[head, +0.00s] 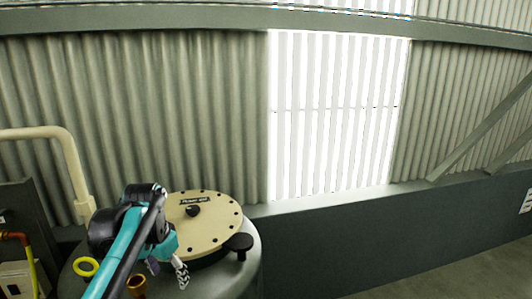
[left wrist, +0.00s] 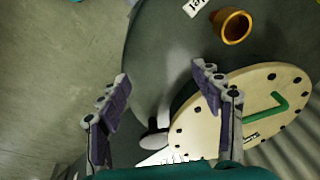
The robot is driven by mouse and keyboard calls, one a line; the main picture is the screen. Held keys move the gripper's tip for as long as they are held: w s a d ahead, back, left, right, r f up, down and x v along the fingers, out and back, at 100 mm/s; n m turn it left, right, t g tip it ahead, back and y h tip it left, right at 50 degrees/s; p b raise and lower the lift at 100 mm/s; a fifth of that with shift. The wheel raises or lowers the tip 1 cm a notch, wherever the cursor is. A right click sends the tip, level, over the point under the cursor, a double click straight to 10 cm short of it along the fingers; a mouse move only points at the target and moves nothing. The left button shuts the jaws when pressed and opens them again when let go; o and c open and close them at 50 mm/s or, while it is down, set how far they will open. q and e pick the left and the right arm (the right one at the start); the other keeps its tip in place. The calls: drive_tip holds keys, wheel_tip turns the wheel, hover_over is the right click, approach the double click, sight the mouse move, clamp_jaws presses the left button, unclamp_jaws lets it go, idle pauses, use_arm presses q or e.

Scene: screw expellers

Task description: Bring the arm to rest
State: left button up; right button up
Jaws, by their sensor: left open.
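My left gripper (head: 167,270) comes in from the lower left in the head view, above the top of a grey tank (head: 248,270). In the left wrist view its two fingers (left wrist: 160,82) are spread wide with nothing between them. A round beige lid (head: 220,222) with dark bolts around its edge lies on the tank, beside the gripper. The lid also shows in the left wrist view (left wrist: 290,85), at the right, partly behind a finger. My right gripper is in neither view.
A brass cup-shaped fitting (head: 136,286) and a yellow ring (head: 86,267) are on the tank near my arm. A black knob (head: 240,243) stands beside the lid. A cream pipe (head: 70,155) rises at the left. Open floor (head: 450,277) lies at the right, before a corrugated wall (head: 150,110).

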use_arm(q)
drive_tip(key=s+d+f+n+t+b, duration=0.1)
drive_tip(key=s+f+b, duration=0.4)
drive_tip(key=f, duration=0.6)
drive_tip(key=s+d+f+n+t+b, duration=0.2)
drive_tip(key=s+f+b, duration=0.4)
drive_tip(key=f, duration=0.4)
drive_tip(key=s+d+f+n+t+b, duration=0.1)
drive_tip(key=s+d+f+b, duration=0.2)
drive_tip(key=s+f+b, duration=0.3)
wheel_tip(320, 180, down, 6)
drive_tip(key=shift+d+r+t+b, duration=0.2)
drive_tip(key=shift+d+t+b, duration=0.2)
drive_tip(key=shift+b, duration=0.1)
